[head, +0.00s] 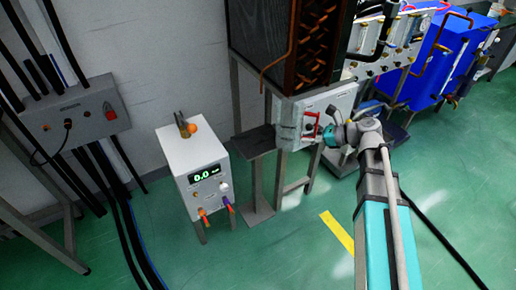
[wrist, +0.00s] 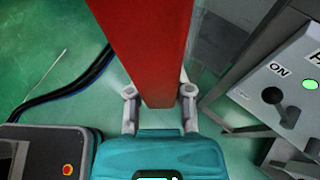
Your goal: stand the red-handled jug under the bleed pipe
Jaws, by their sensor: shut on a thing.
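The jug (head: 288,124) is pale, and its red handle (head: 312,124) faces right in the head view. My gripper (head: 327,134) is shut on this handle. In the wrist view the red handle (wrist: 150,45) fills the space between the two fingers (wrist: 160,92). The jug looks upright, held beside the right edge of a dark pedestal (head: 252,142). A copper bleed pipe (head: 264,78) comes down from the dark cabinet and ends above the pedestal, left of the jug. Whether the jug touches the pedestal cannot be told.
The dark cabinet (head: 262,45) stands on grey legs behind the jug. A white unit (head: 194,165) reading 0.0 stands left of the pedestal. A panel with an ON switch (wrist: 275,97) is close on the right in the wrist view. Green floor in front is mostly clear.

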